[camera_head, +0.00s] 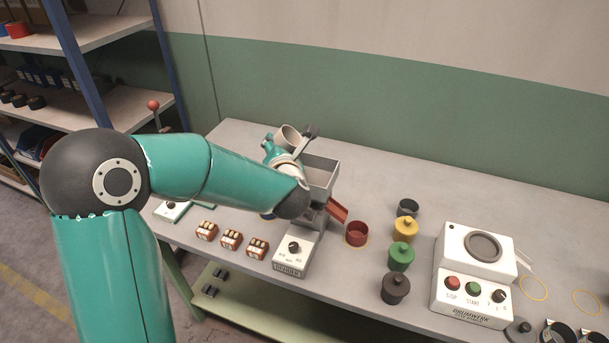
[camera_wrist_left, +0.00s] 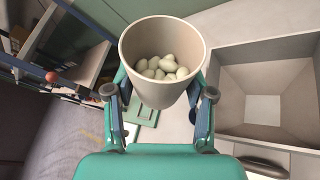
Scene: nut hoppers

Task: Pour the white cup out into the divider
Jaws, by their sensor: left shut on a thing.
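The white cup (camera_head: 287,137) is in my left gripper (camera_head: 292,150), above the back left of the divider's hopper. In the left wrist view the white cup (camera_wrist_left: 163,95) stands between the two fingers of the left gripper (camera_wrist_left: 159,92), with several pale nuts inside. The cup looks about upright. The divider (camera_head: 291,255) is a white box with a black knob, a grey square hopper (camera_head: 323,167) and a red chute (camera_head: 337,211). In the wrist view the hopper (camera_wrist_left: 272,58) is right of the cup, apart from it, and looks empty. My right gripper is out of view.
A red cup (camera_head: 357,234) stands at the chute's end. Black, yellow (camera_head: 405,229) and green (camera_head: 400,256) pots stand right of it, then a white machine (camera_head: 474,268) with buttons. Several small nut-picture blocks (camera_head: 231,240) lie left. The back right of the table (camera_head: 480,190) is clear.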

